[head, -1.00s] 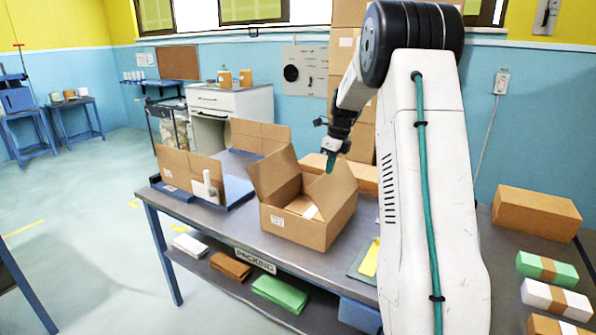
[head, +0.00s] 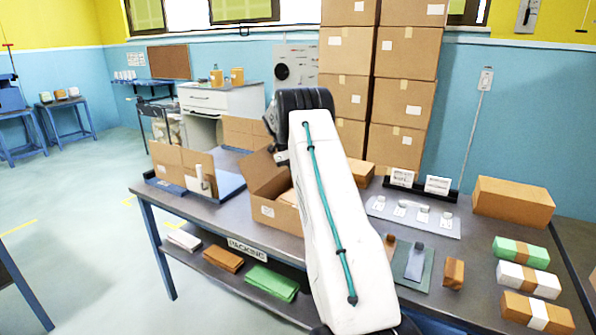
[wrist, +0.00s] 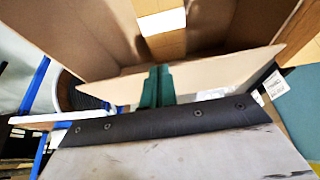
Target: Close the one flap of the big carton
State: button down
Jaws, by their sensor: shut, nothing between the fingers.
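The big carton (head: 274,212) stands open on the packing table, with its left flap (head: 262,172) raised. My arm hides its right half in the head view, so the right side cannot be judged there. In the wrist view, brown carton walls (wrist: 65,35) rise around the inside, and a white label or paper (wrist: 160,20) shows within. A cardboard flap (wrist: 215,72) crosses the middle of that view. My gripper (wrist: 156,72) has green fingers shut together with nothing between them. The fingertips are at this flap; I cannot tell whether they touch it. The head view hides my gripper.
A tall stack of cartons (head: 403,95) stands behind. At right are a grey tray (head: 415,216), a closed carton (head: 512,203) and several wrapped bundles (head: 528,281).

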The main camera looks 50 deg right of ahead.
jog(key=shift+w+f, duration=0.25)
jog(key=shift+f, duration=0.6)
jog(key=w+v, duration=0.1)
jog(key=v, duration=1.3)
jog(key=shift+w+a, duration=0.15)
jog(key=shift+a, duration=0.1)
jog(key=shift+f, duration=0.15)
